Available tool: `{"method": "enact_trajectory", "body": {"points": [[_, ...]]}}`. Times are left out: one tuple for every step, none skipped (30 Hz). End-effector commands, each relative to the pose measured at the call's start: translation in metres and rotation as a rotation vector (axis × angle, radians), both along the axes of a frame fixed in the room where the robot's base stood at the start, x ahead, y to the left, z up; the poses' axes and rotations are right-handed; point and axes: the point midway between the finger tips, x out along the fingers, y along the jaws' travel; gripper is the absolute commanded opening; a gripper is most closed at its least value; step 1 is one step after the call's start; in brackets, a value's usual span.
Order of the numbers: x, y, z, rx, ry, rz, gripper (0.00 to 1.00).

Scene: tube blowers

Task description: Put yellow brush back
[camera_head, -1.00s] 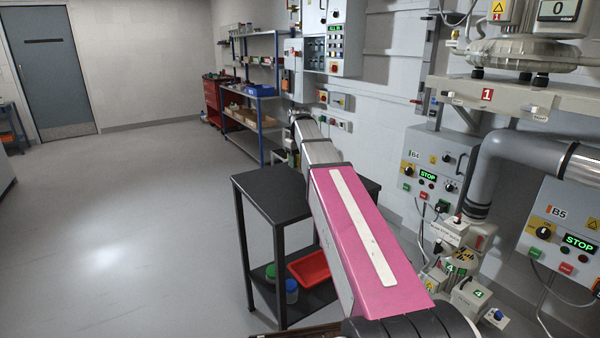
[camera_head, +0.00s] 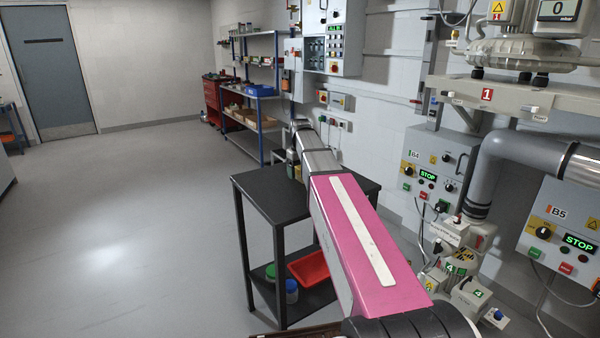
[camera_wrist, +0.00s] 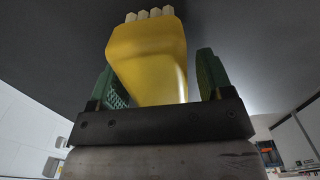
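The yellow brush (camera_wrist: 150,60) shows large in the wrist view, with a wide yellow body and a row of pale bristle tufts at its far end. My gripper (camera_wrist: 160,82) has green fingers on either side of it. The left finger is partly behind the brush, and a gap shows between the brush and the right finger, so the gripper looks open around it. Dark surface fills the view beyond the bristles. In the head view my arm's end is over the black table (camera_head: 262,192); the fingers and brush are mostly hidden there.
The table's lower shelf holds a red tray (camera_head: 309,268) and a blue-lidded jar (camera_head: 291,290). A blue shelf rack (camera_head: 262,91) stands behind. Control boxes (camera_head: 440,165) and grey pipework (camera_head: 490,165) line the right wall. The floor at left is clear.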

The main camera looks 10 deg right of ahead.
Motion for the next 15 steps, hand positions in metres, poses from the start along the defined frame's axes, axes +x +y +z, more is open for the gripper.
{"method": "enact_trajectory", "body": {"points": [[0.0,0.0,0.0,0.0,0.0,0.0,0.73],[0.0,0.0,0.0,0.0,0.0,0.0,0.73],[0.0,0.0,0.0,0.0,0.0,0.0,0.73],[0.0,0.0,0.0,0.0,0.0,0.0,0.73],[0.0,0.0,0.0,0.0,0.0,0.0,0.73],[0.0,0.0,0.001,0.0,0.0,0.0,0.73],[0.0,0.0,0.002,0.0,0.0,0.0,0.73],[0.0,0.0,0.003,0.0,-0.001,0.0,0.73],[0.0,0.0,0.006,0.0,-0.001,0.0,0.73],[0.001,0.0,0.008,-0.001,-0.001,0.0,0.73],[0.001,0.0,0.011,0.0,-0.002,0.0,0.73],[0.001,0.0,0.017,0.0,-0.002,0.0,0.73],[0.001,0.0,0.021,0.0,-0.002,0.0,0.73],[0.001,0.0,0.026,0.0,-0.002,0.0,0.73],[0.001,0.0,0.032,0.0,-0.002,0.0,0.73]]}}
